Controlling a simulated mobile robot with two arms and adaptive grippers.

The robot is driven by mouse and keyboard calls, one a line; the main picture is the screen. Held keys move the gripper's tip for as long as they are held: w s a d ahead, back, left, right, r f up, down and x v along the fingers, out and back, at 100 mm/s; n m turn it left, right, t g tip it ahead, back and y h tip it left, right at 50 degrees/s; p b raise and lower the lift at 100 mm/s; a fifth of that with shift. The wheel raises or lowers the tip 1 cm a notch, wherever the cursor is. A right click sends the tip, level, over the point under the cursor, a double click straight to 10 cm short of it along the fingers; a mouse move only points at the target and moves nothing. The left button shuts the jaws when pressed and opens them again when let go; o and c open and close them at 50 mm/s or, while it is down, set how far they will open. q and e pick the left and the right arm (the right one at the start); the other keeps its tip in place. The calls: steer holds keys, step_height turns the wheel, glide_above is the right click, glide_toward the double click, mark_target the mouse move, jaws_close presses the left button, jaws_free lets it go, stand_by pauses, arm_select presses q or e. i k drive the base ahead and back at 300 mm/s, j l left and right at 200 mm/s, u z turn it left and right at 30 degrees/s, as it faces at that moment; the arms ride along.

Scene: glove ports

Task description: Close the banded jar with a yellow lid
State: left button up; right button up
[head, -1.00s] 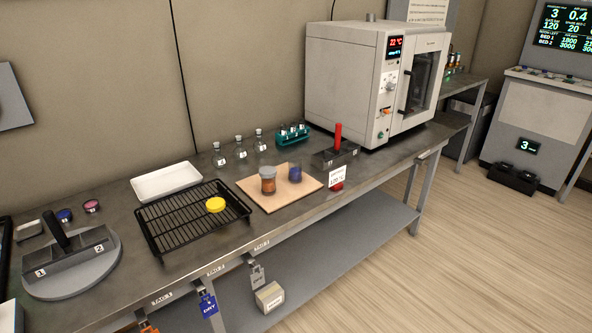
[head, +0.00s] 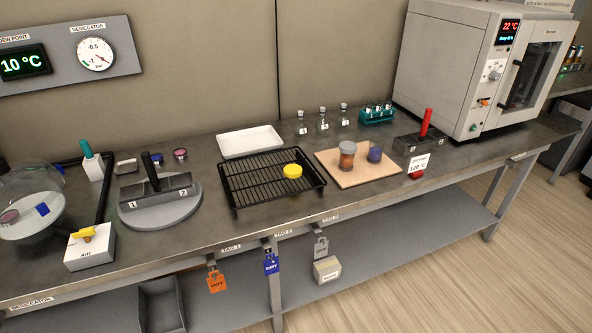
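A round yellow lid (head: 292,170) lies on the right part of the black wire rack (head: 240,184). Two small jars stand upright on the tan board (head: 352,179) to the right of the rack. One jar (head: 346,158) has orange-brown contents and a grey top. The other jar (head: 375,152) is dark blue, and its top is hard to make out. The jars are too small in view to tell for sure which is banded. Neither of my grippers is in view.
A white tray (head: 250,140) stands behind the rack, with small bottles (head: 323,120) and a teal rack (head: 377,115) farther right. A two-slot holder with a red handle (head: 426,122) stands before the oven (head: 469,75). Desiccator parts and a yellow-handled valve (head: 89,236) fill the left.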

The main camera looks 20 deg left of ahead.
mark_target(376, 150)
steer(key=i+l+u, duration=0.3)
steer(key=i+u, duration=0.2)
steer(key=i+l+u, duration=0.45)
steer(key=i+l, duration=0.1)
